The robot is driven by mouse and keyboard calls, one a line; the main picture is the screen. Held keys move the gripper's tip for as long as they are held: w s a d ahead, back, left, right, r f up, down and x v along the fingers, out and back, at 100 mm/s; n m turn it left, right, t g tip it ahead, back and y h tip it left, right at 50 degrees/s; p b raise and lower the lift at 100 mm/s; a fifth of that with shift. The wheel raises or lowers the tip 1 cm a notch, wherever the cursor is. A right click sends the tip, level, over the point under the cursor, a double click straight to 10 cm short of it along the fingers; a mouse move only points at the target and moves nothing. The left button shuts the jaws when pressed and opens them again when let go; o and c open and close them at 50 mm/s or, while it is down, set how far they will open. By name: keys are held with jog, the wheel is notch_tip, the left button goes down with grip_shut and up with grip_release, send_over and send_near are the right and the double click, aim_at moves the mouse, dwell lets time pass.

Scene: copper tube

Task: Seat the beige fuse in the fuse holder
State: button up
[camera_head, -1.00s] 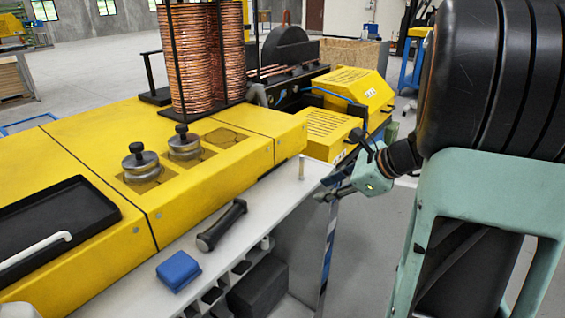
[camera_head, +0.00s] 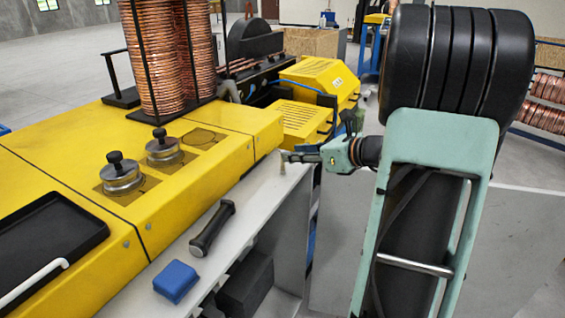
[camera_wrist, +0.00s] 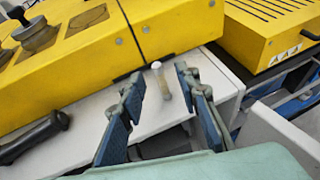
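The beige fuse (camera_wrist: 162,84) is a small cylinder with a pale top, standing upright on the grey shelf (camera_wrist: 100,105). In the head view the fuse (camera_head: 283,168) stands near the shelf's far end, just below my fingertips. My gripper (camera_head: 289,156) reaches in from the right, roughly level. In the wrist view my gripper (camera_wrist: 158,88) is open, with its two blue fingers left and right of the fuse and a visible gap on each side. Nothing is held. I cannot make out the fuse holder in either view.
A black-handled tool (camera_head: 212,228) and a blue box (camera_head: 176,281) lie on the shelf nearer the camera. The yellow machine (camera_head: 230,130) rises along the shelf's back edge. Two round metal knobs (camera_head: 121,176) and a black tray (camera_head: 45,240) are on the machine.

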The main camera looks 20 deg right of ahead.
send_over(283, 174)
jog(key=shift+w+d+f+p, duration=0.1)
jog(key=shift+w+f+p, duration=0.1)
jog(key=shift+f, duration=0.4)
jog(key=shift+w+f+p, duration=0.15)
jog(key=shift+f+p, duration=0.05)
jog(key=shift+f, duration=0.35)
grip_shut()
